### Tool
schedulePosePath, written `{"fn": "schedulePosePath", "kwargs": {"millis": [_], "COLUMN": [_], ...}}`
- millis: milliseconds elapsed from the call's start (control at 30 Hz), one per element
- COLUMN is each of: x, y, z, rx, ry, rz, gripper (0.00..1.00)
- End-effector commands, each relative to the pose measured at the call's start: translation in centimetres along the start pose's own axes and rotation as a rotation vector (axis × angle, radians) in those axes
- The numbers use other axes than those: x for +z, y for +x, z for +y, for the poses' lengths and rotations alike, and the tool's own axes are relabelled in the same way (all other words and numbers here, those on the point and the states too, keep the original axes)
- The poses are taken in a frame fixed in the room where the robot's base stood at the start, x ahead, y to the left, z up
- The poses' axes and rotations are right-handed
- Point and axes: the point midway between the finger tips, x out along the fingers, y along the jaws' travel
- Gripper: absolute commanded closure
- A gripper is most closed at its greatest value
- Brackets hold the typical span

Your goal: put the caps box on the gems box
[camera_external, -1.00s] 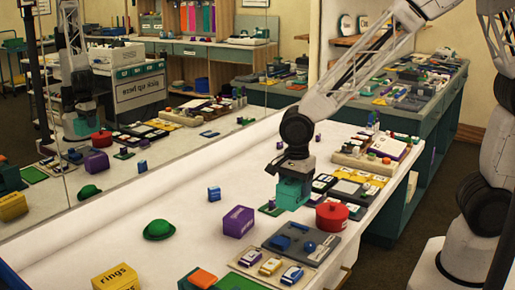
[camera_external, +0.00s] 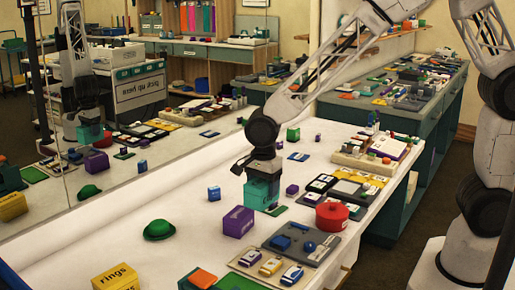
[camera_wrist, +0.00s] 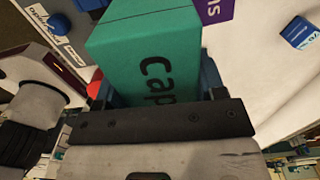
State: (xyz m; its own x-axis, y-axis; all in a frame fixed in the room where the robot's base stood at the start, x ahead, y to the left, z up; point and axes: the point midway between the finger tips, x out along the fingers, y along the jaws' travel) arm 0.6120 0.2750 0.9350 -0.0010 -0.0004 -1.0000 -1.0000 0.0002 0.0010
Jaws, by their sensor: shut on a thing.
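The teal caps box (camera_external: 262,193) is held by my gripper (camera_external: 263,172), which is shut on it from above. In the wrist view the caps box (camera_wrist: 147,55) fills the space between the fingers, with "cap" legible on one side. The purple box (camera_external: 238,222) stands on the white table, just left of and nearer than the caps box. In the wrist view the purple box (camera_wrist: 214,10) shows only a corner ending in "ms", which fits the gems box. The caps box looks raised off the table, apart from the purple box.
A red pot (camera_external: 332,216) and a grey tray (camera_external: 301,243) stand to the right. A green hat (camera_external: 159,230), a small blue box (camera_external: 214,193) and a yellow rings box (camera_external: 116,277) are to the left. The table between them is clear. A mirror runs along the far left side.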

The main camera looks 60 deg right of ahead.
Motion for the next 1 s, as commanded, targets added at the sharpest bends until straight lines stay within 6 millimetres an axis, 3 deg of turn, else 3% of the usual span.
{"fn": "schedulePosePath", "kwargs": {"millis": [500,1000], "x": [2.6,2.9], "y": [0.6,0.7], "z": [-5.8,-6.4], "rx": [-0.001,-0.001], "ry": [0.000,0.000], "rz": [0.000,0.000], "gripper": [0.63,0.63]}}
